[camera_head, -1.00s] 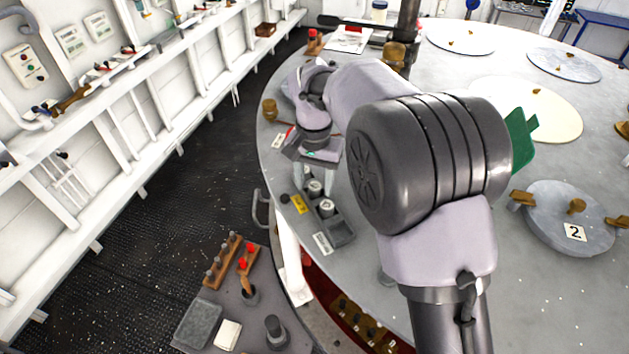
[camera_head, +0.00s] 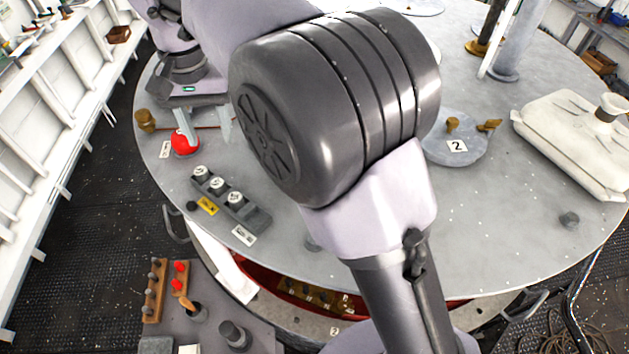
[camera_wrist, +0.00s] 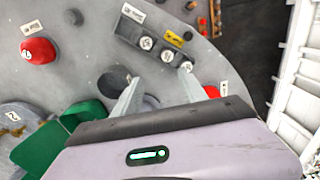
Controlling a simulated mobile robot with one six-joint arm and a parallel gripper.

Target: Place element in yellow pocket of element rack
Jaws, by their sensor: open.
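The element rack (camera_head: 257,217) is a dark grey block on the round table, with a yellow label (camera_head: 207,206) along its near side. Three white-topped elements (camera_head: 217,184) stand upright in a row in it, and its end by the white label looks empty. The rack also shows in the wrist view (camera_wrist: 127,28). No yellow pocket colour can be made out. My gripper (camera_head: 204,136) is open and empty, beyond the rack in the head view. In the wrist view, its fingers (camera_wrist: 159,77) point toward the elements and are apart from them.
A red dome (camera_head: 184,143) is close by my gripper and partly behind a finger. A second red dome (camera_wrist: 38,51) and a green piece (camera_wrist: 45,150) show in the wrist view. A disc marked 2 (camera_head: 458,145) and a pale case (camera_head: 575,140) are to the right.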

